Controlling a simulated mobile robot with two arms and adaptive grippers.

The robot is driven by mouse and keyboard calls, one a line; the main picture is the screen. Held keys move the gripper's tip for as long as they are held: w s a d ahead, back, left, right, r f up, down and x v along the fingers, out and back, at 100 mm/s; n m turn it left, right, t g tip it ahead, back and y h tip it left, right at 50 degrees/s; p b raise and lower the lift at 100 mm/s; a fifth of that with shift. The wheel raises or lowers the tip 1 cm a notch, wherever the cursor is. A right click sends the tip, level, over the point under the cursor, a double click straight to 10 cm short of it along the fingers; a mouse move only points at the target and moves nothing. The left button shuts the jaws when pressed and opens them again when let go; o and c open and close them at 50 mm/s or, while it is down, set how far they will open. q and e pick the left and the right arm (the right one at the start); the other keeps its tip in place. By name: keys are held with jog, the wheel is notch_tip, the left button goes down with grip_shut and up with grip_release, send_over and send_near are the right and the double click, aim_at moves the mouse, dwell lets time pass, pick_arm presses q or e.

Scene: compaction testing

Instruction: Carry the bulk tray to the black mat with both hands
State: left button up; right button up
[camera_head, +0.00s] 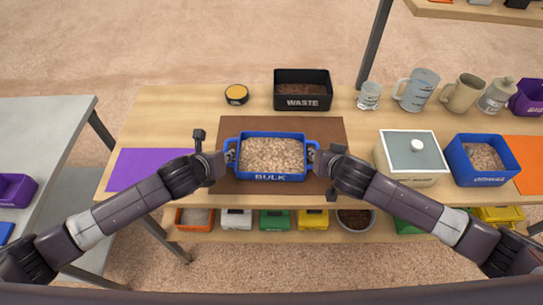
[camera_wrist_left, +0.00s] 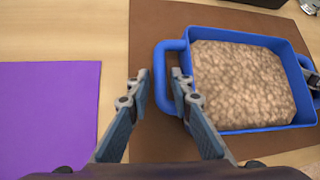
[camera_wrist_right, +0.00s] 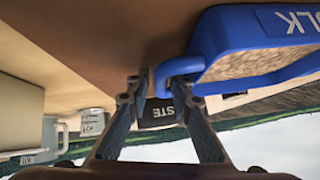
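The blue bulk tray (camera_head: 271,177), full of tan grains, rests on a brown mat (camera_head: 330,128) in mid-table, a handle at each end. My left gripper (camera_head: 226,157) is at its left handle; in the left wrist view my left fingers (camera_wrist_left: 161,74) stand apart on either side of the handle bar (camera_wrist_left: 160,92). My right gripper (camera_head: 317,155) is at the right handle; in the right wrist view my right fingers (camera_wrist_right: 161,80) are apart with the handle (camera_wrist_right: 172,70) between them. I see no black mat.
A purple mat (camera_head: 145,172) lies empty at left. A lidded box (camera_head: 412,179), blue bin (camera_head: 462,150), orange mat (camera_head: 528,155) and several jugs are at right. A grey table (camera_head: 50,125) stands far left.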

pick_arm(q)
jog(key=shift+w+d+f, duration=0.1)
jog(key=shift+w+f, duration=0.05)
pick_arm(e)
jog(key=shift+w+f, duration=0.15)
pick_arm(q)
jog(key=shift+c, duration=0.6)
pick_arm(e)
jog(key=shift+c, duration=0.6)
pick_arm(q)
grip_shut()
pick_arm(e)
grip_shut()
jog(key=shift+w, duration=0.1)
